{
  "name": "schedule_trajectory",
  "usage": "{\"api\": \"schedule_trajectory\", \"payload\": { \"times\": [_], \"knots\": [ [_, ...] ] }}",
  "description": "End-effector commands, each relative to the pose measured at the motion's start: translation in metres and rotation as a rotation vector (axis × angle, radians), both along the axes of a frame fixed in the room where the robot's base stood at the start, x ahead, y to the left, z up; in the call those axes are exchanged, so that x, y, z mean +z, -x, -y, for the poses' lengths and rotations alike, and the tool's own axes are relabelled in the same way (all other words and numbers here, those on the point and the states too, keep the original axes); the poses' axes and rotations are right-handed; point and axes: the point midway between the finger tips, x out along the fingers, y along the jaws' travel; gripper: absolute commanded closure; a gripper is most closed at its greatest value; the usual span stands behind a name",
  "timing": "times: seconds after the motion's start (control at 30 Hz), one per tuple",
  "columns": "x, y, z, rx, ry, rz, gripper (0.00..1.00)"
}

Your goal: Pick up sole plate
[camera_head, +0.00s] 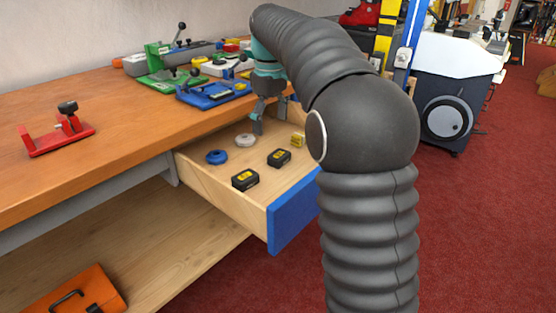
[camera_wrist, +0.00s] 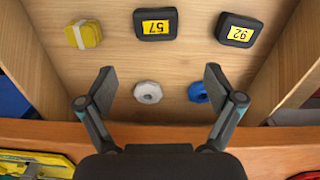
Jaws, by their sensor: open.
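My gripper (camera_head: 258,117) is open and empty over the open drawer. In the wrist view its fingers (camera_wrist: 159,82) are spread wide, with a light grey round piece (camera_wrist: 148,92) showing between them. That piece (camera_head: 245,140) lies on the drawer floor, apart from the fingers. A blue round piece (camera_wrist: 198,92) lies beside it. Two black blocks with yellow labels, 57 (camera_wrist: 155,24) and 92 (camera_wrist: 238,30), and a yellow block with a pale band (camera_wrist: 83,34) also lie in the drawer. I cannot tell which thing is the sole plate.
The wooden drawer has a blue front (camera_head: 292,216) and raised side walls. The orange bench top (camera_head: 110,130) above it holds a red jig (camera_head: 56,133), a blue jig (camera_head: 212,94) and a green jig (camera_head: 165,82). An orange case (camera_head: 75,295) sits on the lower shelf.

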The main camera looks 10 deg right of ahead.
Motion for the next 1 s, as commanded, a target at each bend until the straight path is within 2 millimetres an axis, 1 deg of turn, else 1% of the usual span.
{"api": "schedule_trajectory", "payload": {
  "times": [0.03, 0.1, 0.2, 0.33, 0.43, 0.6, 0.7, 0.83, 1.0],
  "knots": [
    [-0.011, 0.001, 0.0, 0.0, 0.0, -0.003, 0.08],
    [-0.02, 0.001, 0.0, 0.0, 0.0, -0.001, 0.08],
    [-0.029, 0.001, 0.0, 0.001, 0.0, 0.0, 0.08],
    [-0.035, 0.001, -0.001, 0.002, 0.0, 0.0, 0.08],
    [-0.043, 0.003, 0.002, 0.002, 0.0, 0.0, 0.08],
    [-0.065, 0.01, 0.013, 0.001, 0.0, -0.001, 0.08],
    [-0.077, 0.009, 0.012, 0.003, 0.0, -0.001, 0.08],
    [-0.085, 0.009, 0.012, 0.004, 0.0, 0.0, 0.08],
    [-0.085, 0.009, 0.012, 0.004, -0.001, 0.001, 0.08]
  ]
}}
